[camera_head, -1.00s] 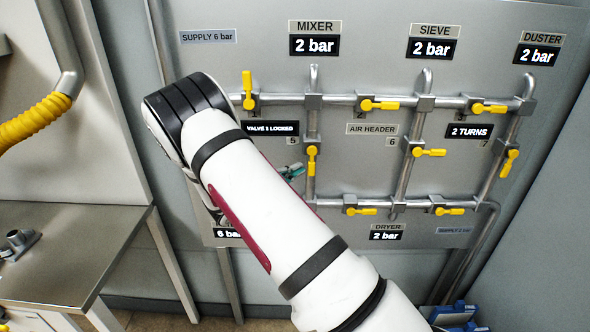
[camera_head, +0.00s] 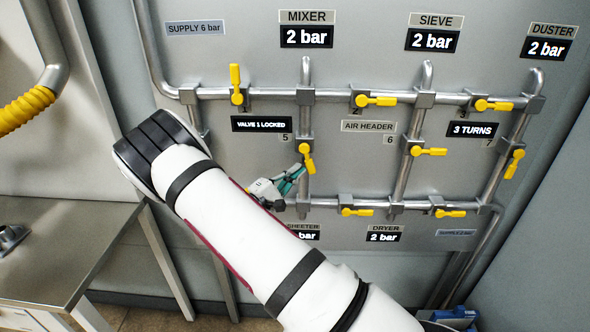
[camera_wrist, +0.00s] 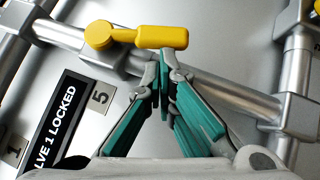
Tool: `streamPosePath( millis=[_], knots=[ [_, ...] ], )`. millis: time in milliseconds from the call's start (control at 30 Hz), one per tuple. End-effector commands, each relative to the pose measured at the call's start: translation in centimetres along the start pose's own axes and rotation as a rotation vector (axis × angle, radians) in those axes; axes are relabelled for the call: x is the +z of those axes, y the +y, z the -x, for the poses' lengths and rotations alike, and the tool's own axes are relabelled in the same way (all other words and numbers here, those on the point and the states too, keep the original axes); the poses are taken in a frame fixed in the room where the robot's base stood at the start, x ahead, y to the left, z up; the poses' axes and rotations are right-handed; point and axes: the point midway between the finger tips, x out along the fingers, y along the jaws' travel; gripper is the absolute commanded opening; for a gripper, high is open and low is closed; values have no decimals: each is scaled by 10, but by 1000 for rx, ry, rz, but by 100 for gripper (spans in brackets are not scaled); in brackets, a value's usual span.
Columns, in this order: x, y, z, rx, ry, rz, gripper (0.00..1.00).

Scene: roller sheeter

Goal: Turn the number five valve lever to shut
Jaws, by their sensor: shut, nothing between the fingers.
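The number five valve lever (camera_head: 307,158) is yellow and sits on the upright pipe right of the "5" label (camera_head: 284,138). It slants a little off the pipe line, its free end down and to the right. The wrist view shows its round hub and handle (camera_wrist: 160,37) at an angle across the pipe. My gripper (camera_head: 300,172) is just left of the lever's lower end. In the wrist view my gripper (camera_wrist: 160,62) has its teal fingers closed at the tips, empty, right beside the handle. I cannot tell for certain whether they touch it.
Other yellow levers sit on the pipes, such as the upright one (camera_head: 236,85) at upper left. Signs read "VALVE 1 LOCKED" (camera_head: 262,124) and "3 TURNS" (camera_head: 474,130). A metal table (camera_head: 70,235) stands at left. Pipes (camera_head: 400,165) stand out from the panel.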

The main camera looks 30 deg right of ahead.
Motion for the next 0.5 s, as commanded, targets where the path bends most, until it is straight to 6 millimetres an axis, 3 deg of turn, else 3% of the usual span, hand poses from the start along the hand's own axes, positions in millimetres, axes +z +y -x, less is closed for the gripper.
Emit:
streamPosePath(
  millis=[500],
  knots=[
    [25, -16, -21, 354, 0, 353, 0]
  ],
)
